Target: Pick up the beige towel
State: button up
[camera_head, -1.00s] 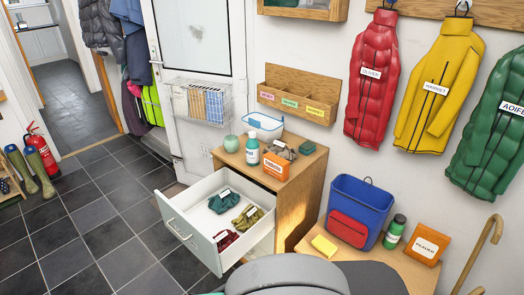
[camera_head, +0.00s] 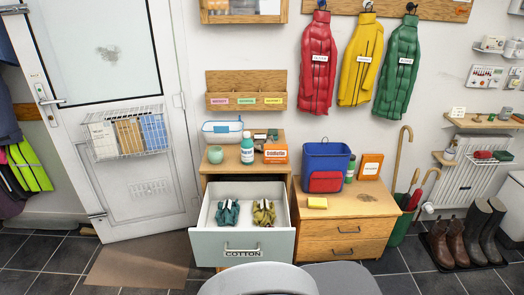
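I cannot make out a beige towel in the current view. The open white drawer (camera_head: 244,246), labelled COTTON, holds a folded teal cloth item (camera_head: 228,212) on the left and a folded olive one (camera_head: 263,212) on the right. Both seem to carry small pale tags. The drawer's front panel hides the area just behind it. My gripper is not in view; only rounded grey parts of my own body show at the bottom edge.
The cabinet top bears a green jar (camera_head: 215,154), a teal bottle (camera_head: 247,150), an orange box (camera_head: 276,153) and a blue-white container (camera_head: 222,131). The bench (camera_head: 345,228) bears a blue bag (camera_head: 326,165) and a yellow sponge (camera_head: 317,202). Boots (camera_head: 485,232) stand at right.

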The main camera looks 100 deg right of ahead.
aim_at(260, 140)
jog(key=z, duration=0.85)
jog(key=i, duration=1.45)
jog(key=z, duration=2.3)
jog(key=i, duration=1.4)
jog(key=z, duration=0.7)
